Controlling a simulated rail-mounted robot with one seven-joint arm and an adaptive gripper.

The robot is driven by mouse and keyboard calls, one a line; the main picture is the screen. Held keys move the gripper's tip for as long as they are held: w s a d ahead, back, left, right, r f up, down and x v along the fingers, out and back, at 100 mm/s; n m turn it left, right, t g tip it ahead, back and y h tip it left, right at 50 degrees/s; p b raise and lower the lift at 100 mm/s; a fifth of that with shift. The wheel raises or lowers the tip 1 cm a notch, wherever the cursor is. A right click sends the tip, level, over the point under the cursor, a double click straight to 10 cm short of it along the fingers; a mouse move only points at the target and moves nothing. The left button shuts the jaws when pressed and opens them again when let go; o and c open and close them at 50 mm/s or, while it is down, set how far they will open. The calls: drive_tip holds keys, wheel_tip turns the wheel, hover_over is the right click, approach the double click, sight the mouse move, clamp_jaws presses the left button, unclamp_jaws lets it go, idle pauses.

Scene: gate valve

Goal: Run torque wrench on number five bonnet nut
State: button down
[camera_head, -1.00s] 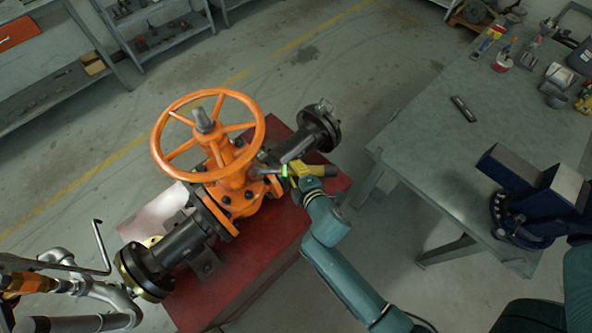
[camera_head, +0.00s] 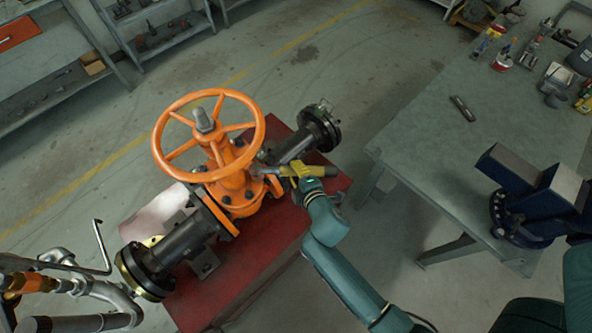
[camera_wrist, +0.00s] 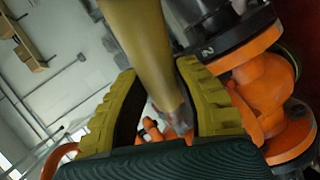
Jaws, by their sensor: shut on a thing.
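The orange gate valve (camera_head: 238,190) stands with its handwheel (camera_head: 208,135) up. Dark bonnet nuts (camera_head: 227,199) ring its flange; I cannot tell which is number five. My gripper (camera_head: 303,172), with yellow ribbed fingers, is right of the bonnet, shut on the torque wrench (camera_head: 326,171). The wrench's metal end points left, at the bonnet's right side; whether it sits on a nut is hidden. In the wrist view, the yellowish wrench handle (camera_wrist: 142,45) runs between my fingers (camera_wrist: 160,105), and the valve's orange body (camera_wrist: 268,90) is at right.
The valve's dark pipes lie across a red stand (camera_head: 262,255). Silver piping (camera_head: 118,300) is at lower left. A grey workbench (camera_head: 440,140) with tools and a blue vise (camera_head: 535,200) is at right. Shelves (camera_head: 60,85) are at upper left. Open floor lies between.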

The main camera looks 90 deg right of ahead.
drive_tip(key=shift+w+d+r+p, duration=0.1)
drive_tip(key=shift+r+p, duration=0.2)
drive_tip(key=shift+r, duration=0.2)
drive_tip(key=shift+r+p, duration=2.05)
drive_tip(key=shift+p, duration=0.05)
